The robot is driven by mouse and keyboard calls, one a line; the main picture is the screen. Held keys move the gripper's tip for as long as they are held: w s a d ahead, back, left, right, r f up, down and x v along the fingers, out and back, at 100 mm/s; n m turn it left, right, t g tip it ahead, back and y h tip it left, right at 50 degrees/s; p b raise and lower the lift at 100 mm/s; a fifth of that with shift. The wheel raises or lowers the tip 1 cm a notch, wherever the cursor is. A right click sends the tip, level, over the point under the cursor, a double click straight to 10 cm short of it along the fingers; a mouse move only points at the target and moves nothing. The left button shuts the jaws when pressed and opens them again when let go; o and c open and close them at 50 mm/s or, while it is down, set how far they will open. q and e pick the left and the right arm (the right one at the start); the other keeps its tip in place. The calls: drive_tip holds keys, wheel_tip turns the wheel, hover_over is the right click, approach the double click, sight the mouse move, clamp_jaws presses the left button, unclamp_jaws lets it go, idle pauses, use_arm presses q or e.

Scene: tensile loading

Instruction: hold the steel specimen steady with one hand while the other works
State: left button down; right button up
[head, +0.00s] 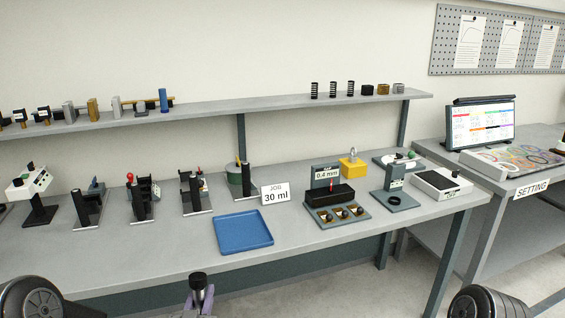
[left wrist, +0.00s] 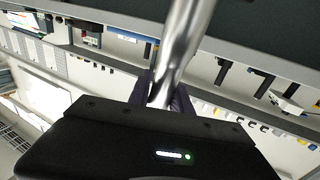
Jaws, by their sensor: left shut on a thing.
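In the left wrist view a shiny steel specimen (left wrist: 184,42), rod-shaped, runs from the top edge down between the fingers of my left gripper (left wrist: 162,95). The gripper is shut on it, and the gripper body hides its lower end. In the head view my left gripper (head: 197,299) is at the bottom edge, in front of the bench. A dark, round-ended piece (head: 198,281) sticks up between its fingers there, and I cannot make out its full shape. My right gripper is not in view.
The long grey bench (head: 330,238) carries a blue tray (head: 242,232), a "JOB 30 ml" card (head: 275,193), a "0.4 mm" fixture (head: 326,172), a white scale-like device (head: 441,184) and several black stands at left. A shelf (head: 220,112) runs above. A monitor (head: 482,122) stands right.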

use_arm(q)
drive_tip(key=shift+w+r, duration=0.15)
drive_tip(key=shift+r, duration=0.75)
drive_tip(key=shift+d, duration=0.15)
drive_tip(key=s+d+f+m+g+h, duration=0.1)
drive_tip(key=s+d+m+g+h, duration=0.3)
drive_tip(key=d+h, duration=0.4)
drive_tip(key=s+d+f+m+g+h, duration=0.2)
drive_tip(key=s+d+m+g+h, duration=0.2)
drive_tip(key=d+m+h, duration=0.4)
drive_tip(key=shift+s+d+m+g, duration=0.25)
drive_tip(key=shift+d+m+g, duration=0.05)
drive_tip(key=shift+d+g, duration=0.65)
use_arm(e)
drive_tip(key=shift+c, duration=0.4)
